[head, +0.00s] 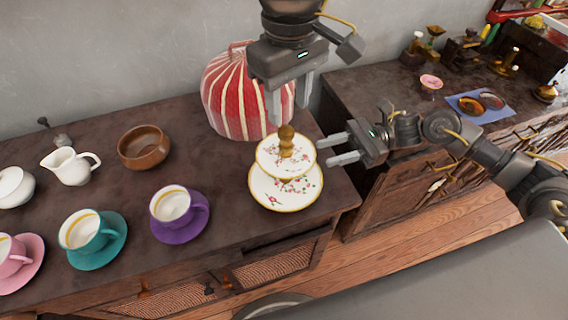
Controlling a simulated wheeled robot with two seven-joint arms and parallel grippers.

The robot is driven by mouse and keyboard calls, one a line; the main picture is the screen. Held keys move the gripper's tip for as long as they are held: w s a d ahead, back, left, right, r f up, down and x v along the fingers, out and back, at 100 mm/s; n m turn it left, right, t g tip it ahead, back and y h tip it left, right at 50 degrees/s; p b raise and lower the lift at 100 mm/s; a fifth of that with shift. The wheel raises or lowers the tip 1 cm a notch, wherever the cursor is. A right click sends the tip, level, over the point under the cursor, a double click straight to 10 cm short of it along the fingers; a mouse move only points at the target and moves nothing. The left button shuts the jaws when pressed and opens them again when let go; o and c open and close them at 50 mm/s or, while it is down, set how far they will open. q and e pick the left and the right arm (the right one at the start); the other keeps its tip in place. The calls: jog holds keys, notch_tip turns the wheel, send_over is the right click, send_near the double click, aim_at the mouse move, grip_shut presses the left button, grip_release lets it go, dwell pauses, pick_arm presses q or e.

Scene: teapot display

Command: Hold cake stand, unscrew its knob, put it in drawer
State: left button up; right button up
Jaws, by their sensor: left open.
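The two-tier white cake stand (270,194) with a floral pattern and gold rims stands upright on the dark cabinet top near its right front corner. Its golden-brown knob (286,140) is on top, above the upper plate. My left gripper (289,110) points down just above the knob, open and empty, with its fingers apart. My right gripper (325,152) comes from the right, open, with its fingertips close to the upper plate's right edge. Woven-front panels (275,264) show on the cabinet's front; I cannot tell whether a drawer there is open.
A red-and-white striped tea cosy (222,95) stands close behind the cake stand. A purple cup (172,205), teal cup (85,231), wooden bowl (144,148) and white creamer (70,166) are to the left. A second cabinet (365,85) with small items is at right.

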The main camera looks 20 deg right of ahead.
aim_at(286, 163)
jog(key=shift+s+a, duration=0.15)
jog(key=shift+a, duration=2.65)
jog(key=shift+s+a, duration=0.1)
jog(key=shift+a, duration=2.65)
grip_shut()
